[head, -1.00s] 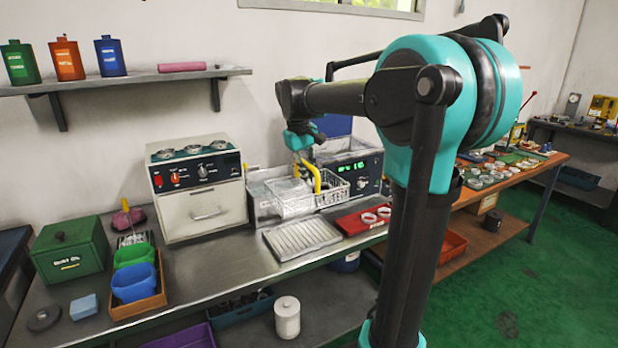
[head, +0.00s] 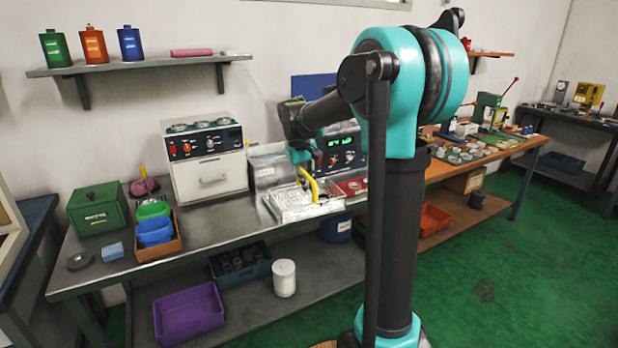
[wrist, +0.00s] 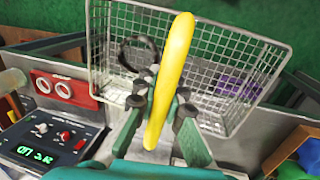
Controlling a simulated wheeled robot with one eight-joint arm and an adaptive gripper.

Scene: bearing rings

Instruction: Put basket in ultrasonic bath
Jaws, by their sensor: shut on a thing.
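My gripper (head: 305,158) is shut on the yellow handle (head: 308,185) of the wire basket (head: 290,206). In the head view the basket is in front of the ultrasonic bath (head: 268,168), over the place of the ribbed drain tray; I cannot tell whether it touches. In the wrist view the handle (wrist: 170,75) stands between my fingers (wrist: 160,98), with the mesh basket (wrist: 215,50) beyond. A dark ring (wrist: 122,54) shows at the basket. The bath's control panel (wrist: 45,140) shows green digits. The tank's inside is mostly hidden.
A red board (head: 353,187) with pale rings lies right of the basket. A white oven-like unit (head: 208,165) stands left of the bath. Bare bench top (head: 215,215) lies to the left. A purple bin (head: 188,313) and a white canister (head: 284,278) are below.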

